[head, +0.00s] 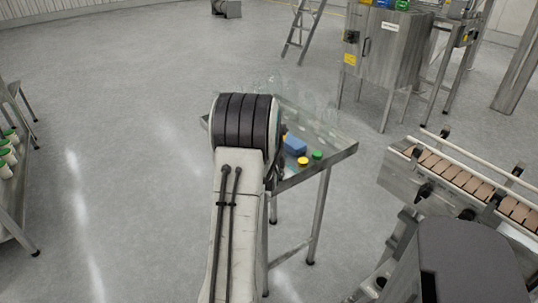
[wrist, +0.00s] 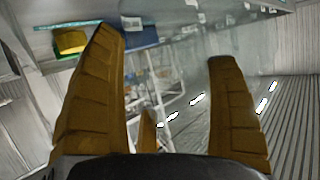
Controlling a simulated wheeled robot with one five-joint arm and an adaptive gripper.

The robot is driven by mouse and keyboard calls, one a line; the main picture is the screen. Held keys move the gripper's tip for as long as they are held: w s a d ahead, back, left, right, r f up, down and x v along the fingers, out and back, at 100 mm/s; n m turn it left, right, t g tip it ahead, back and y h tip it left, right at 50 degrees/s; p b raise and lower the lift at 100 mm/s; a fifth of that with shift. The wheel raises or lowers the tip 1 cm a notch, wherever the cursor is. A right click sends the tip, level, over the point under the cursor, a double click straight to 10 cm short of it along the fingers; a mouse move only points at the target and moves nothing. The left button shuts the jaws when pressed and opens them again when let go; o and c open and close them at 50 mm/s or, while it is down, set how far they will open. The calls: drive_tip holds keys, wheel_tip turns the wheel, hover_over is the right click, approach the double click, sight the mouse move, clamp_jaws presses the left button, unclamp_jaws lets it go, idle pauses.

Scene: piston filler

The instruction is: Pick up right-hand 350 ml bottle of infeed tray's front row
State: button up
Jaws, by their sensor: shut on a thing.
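In the head view my own arm hides the gripper and the held bottle. The infeed tray (head: 338,151) is a steel-topped table behind and right of my arm. Several clear bottles (head: 307,98) stand faintly at its far part; their rows and sizes cannot be told apart.
On the tray's near part lie a blue block (head: 295,145), a yellow cap (head: 302,161) and a green cap (head: 317,155). A conveyor (head: 465,180) stands at right, a steel cabinet (head: 385,45) behind. A shelf with green-capped containers (head: 8,150) is at left. The floor between is clear.

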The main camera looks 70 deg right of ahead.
drive_tip(key=c, duration=0.3)
